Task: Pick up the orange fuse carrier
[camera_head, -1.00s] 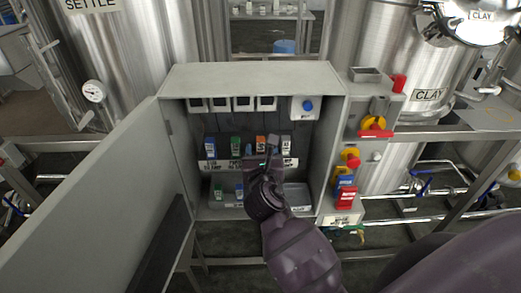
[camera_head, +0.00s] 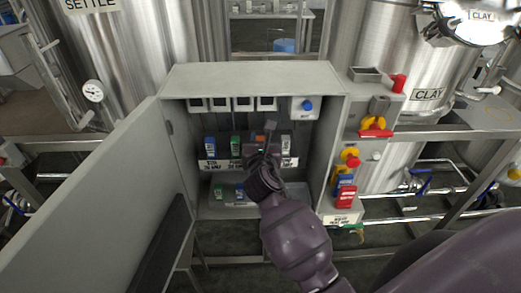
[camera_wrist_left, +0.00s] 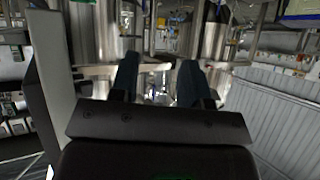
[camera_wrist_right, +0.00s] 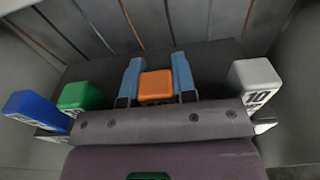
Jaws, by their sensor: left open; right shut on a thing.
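The orange fuse carrier (camera_wrist_right: 156,86) sits between the two blue fingers of my right gripper (camera_wrist_right: 157,80) in the right wrist view. The fingers are shut on its sides. In the head view my right gripper (camera_head: 268,140) reaches into the open grey cabinet at the carrier row and hides most of the orange carrier. I cannot tell whether the carrier is still seated in its slot. My left gripper (camera_wrist_left: 157,82) is open and empty in the left wrist view, away from the cabinet.
A blue carrier (camera_wrist_right: 36,110) and a green carrier (camera_wrist_right: 82,97) stand left of the orange one, and a white carrier (camera_wrist_right: 256,80) stands right. The cabinet (camera_head: 250,78) has side walls and an open door (camera_head: 100,215) at left. A lower shelf holds small green and blue carriers.

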